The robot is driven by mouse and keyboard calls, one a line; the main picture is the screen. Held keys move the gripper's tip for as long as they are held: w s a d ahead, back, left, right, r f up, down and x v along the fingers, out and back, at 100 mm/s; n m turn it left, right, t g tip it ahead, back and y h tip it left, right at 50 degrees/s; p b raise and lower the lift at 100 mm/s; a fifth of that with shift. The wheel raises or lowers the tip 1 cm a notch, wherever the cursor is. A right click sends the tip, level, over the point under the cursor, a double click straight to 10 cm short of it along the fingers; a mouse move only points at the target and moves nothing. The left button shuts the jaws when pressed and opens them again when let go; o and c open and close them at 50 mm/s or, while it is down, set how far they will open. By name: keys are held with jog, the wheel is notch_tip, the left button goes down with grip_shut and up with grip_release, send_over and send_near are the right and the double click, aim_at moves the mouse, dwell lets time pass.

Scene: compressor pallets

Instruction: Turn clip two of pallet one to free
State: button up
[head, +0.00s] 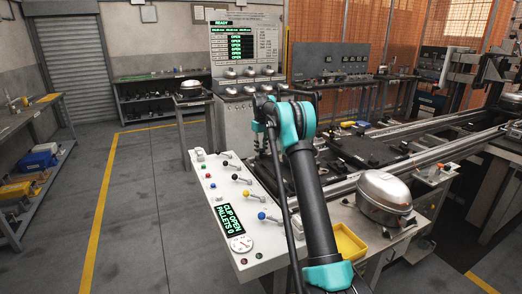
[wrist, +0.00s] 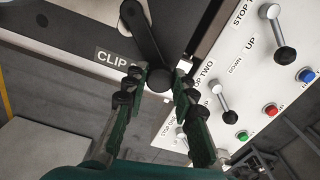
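In the wrist view a black clip lever (wrist: 143,35) runs down to a round black knob (wrist: 159,80). A label reading "CLIP" (wrist: 113,58) sits left of the knob; the rest of it is hidden behind a finger. My gripper (wrist: 160,76) is open, with one fingertip on each side of the knob. The left fingertip is very close to the knob, and I cannot tell whether it touches. A small gap shows at the right.
A white control panel (head: 215,188) with several levers and a display reading "CLIP OPEN PALLETS 0" (head: 229,221) stands left of my arm. Its stop levers (wrist: 222,98) lie close right of my gripper. A metal compressor (head: 384,194) and yellow tray (head: 349,243) are at right.

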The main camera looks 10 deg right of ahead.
grip_shut()
jog(key=m, duration=0.4)
jog(key=shift+m, duration=2.6)
jog(key=o, duration=0.7)
grip_release()
jog(key=shift+r, duration=0.1)
